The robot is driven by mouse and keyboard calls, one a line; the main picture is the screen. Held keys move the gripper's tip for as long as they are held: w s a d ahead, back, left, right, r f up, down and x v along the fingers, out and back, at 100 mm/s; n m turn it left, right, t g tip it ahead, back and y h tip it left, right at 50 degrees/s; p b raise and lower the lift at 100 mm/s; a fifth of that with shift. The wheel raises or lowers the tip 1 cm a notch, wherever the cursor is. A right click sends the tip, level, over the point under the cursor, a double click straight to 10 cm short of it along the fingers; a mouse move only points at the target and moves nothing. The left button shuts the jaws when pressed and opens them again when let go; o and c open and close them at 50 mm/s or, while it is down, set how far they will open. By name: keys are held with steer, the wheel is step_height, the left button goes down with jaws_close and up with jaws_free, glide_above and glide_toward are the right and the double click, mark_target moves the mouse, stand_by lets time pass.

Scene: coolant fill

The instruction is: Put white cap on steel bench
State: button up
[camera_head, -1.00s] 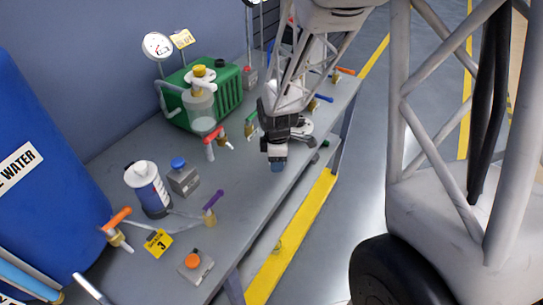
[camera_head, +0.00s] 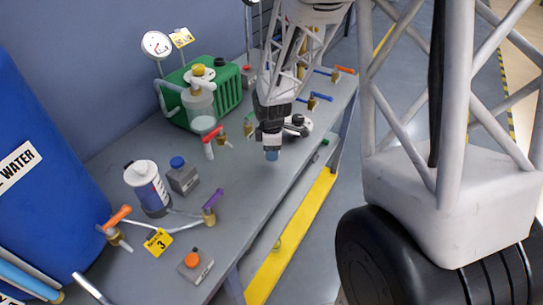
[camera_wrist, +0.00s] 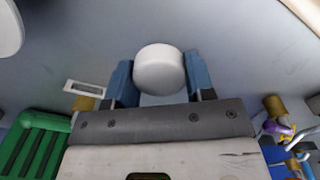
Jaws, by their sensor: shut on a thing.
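In the wrist view, the white cap (camera_wrist: 158,68) is between the two blue fingers of my gripper (camera_wrist: 160,80), which is shut on it. In the head view, my gripper (camera_head: 271,154) points down over the right part of the grey steel bench (camera_head: 235,195), near its front edge. I cannot tell how large the gap between the cap and the bench top is.
A green tank (camera_head: 229,88) with a clear reservoir (camera_head: 201,109) stands at the back. A white-topped bottle (camera_head: 147,187) stands left. The bench middle is clear.

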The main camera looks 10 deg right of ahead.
steer(key=shift+f, duration=1.6)
steer(key=o, duration=0.9)
steer(key=shift+f, duration=0.1)
steer(key=shift+r, duration=6.15)
